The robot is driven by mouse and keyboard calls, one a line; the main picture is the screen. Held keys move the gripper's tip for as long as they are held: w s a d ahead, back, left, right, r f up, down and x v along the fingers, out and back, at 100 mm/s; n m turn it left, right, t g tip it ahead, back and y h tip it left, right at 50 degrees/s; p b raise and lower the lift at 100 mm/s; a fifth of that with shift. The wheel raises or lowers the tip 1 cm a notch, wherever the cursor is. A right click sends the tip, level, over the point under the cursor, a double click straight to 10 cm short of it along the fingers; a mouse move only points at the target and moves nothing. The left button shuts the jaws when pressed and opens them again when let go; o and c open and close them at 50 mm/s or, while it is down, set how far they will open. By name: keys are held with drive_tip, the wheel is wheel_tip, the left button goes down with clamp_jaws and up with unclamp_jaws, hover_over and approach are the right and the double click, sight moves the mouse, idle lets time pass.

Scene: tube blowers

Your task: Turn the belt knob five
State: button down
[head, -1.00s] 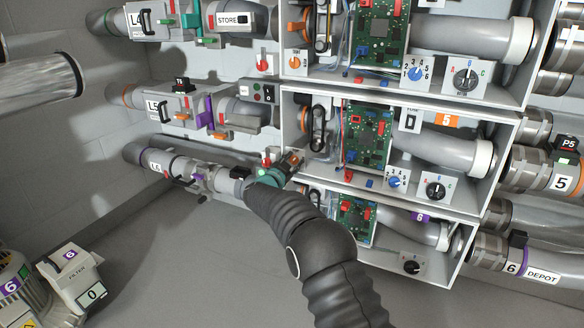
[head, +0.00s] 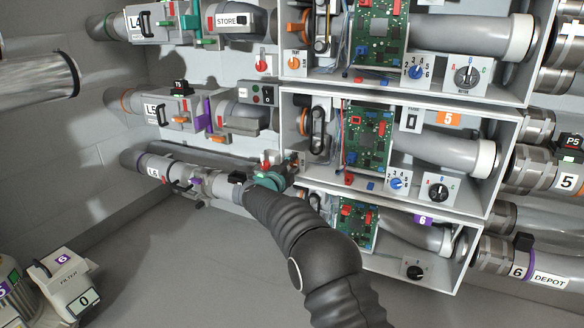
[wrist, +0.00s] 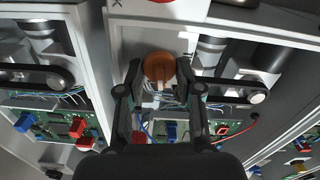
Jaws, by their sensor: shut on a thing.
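The belt knob five is an orange-brown round knob with a pale bar (wrist: 160,68), on a grey panel in the wrist view. My gripper (wrist: 160,75) has one finger on each side of it and is shut on it. In the head view my gripper (head: 286,172) is at the left edge of the middle box, the one with the orange 5 label (head: 449,118). There it mostly hides the knob.
Box five holds a black belt (head: 317,128), a green circuit board (head: 367,135) and a black rotary dial (head: 438,188). Similar boxes lie above and below. A red lever (head: 261,66) and an orange knob (head: 293,63) are above.

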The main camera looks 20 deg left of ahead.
drive_tip(key=shift+f+m, duration=0.15)
drive_tip(key=shift+m, duration=0.75)
drive_tip(key=c, duration=1.1)
unclamp_jaws()
drive_tip(key=shift+d, duration=0.1)
drive_tip(key=shift+s, duration=0.65)
drive_tip(key=s, duration=0.7)
drive_tip(key=s+a, duration=0.1)
drive_tip(key=s, duration=0.2)
drive_tip(key=shift+s, duration=0.3)
